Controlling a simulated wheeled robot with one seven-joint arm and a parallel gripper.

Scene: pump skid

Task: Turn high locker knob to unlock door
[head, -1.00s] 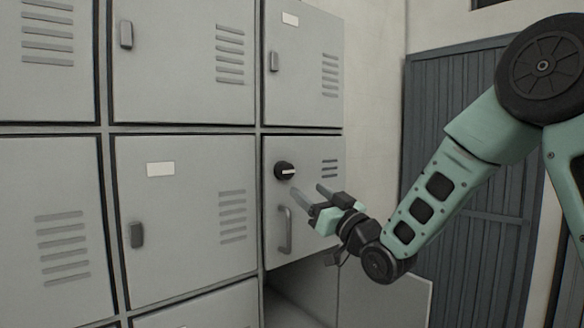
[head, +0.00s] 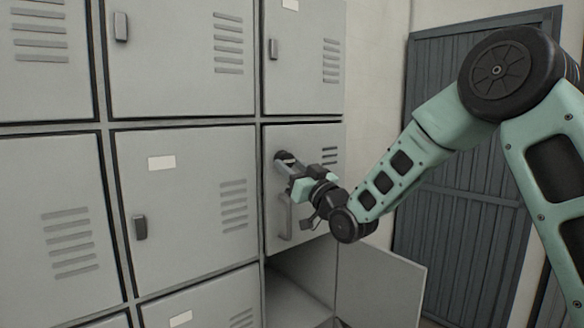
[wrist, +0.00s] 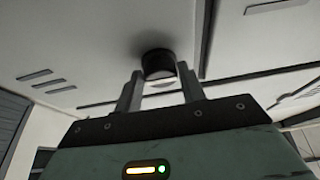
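The black round knob (wrist: 157,63) sits on the pale grey locker door (head: 305,136). In the wrist view it stands at the tips of my gripper (wrist: 160,75), between the two fingers, with a white mark on its face. The fingers are apart, and a small gap seems to show on each side of the knob. In the head view my gripper (head: 284,165) reaches the knob from the right and partly hides it. The door looks shut. Its bar handle (head: 286,221) is below my gripper, partly covered.
Other grey locker doors (head: 185,210) fill the left, each with slots or a small latch. Below the knob's door, an open compartment (head: 290,295) shows, with its door (head: 380,285) swung out to the right. A dark blue-grey corrugated door (head: 470,190) stands behind my arm.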

